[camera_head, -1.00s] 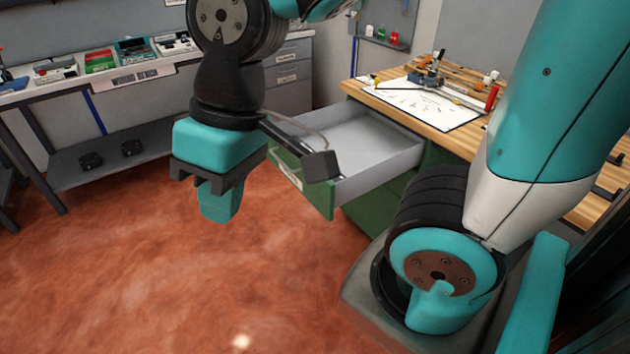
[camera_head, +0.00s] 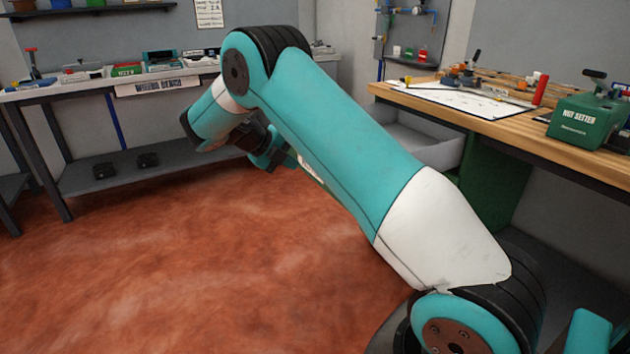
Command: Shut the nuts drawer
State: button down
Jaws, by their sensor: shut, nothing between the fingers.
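The drawer (camera_head: 430,148) under the wooden workbench stands pulled out. Its grey inside shows to the right of my arm. A small strip of its green front with a white label (camera_head: 308,168) shows under my arm, but the label is too small to read. My gripper (camera_head: 266,161) is shut and empty, at the left end of my arm. In the picture it is close to the left end of the drawer front. I cannot tell whether it touches it. My arm hides most of the drawer front and its handle.
The wooden workbench (camera_head: 500,128) carries a white sheet (camera_head: 455,97), tools and a green box marked "NUT SETTER" (camera_head: 585,122). A grey bench marked "WIRING BENCH" (camera_head: 157,86) stands at the back left. The red floor (camera_head: 190,270) in front is clear.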

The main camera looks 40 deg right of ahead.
jog(key=d+r+x, duration=0.2)
jog(key=x, duration=1)
jog(key=shift+s+p, duration=0.3)
jog(key=shift+p, duration=0.1)
jog(key=shift+d+f, duration=0.15)
jog(key=shift+d, duration=0.05)
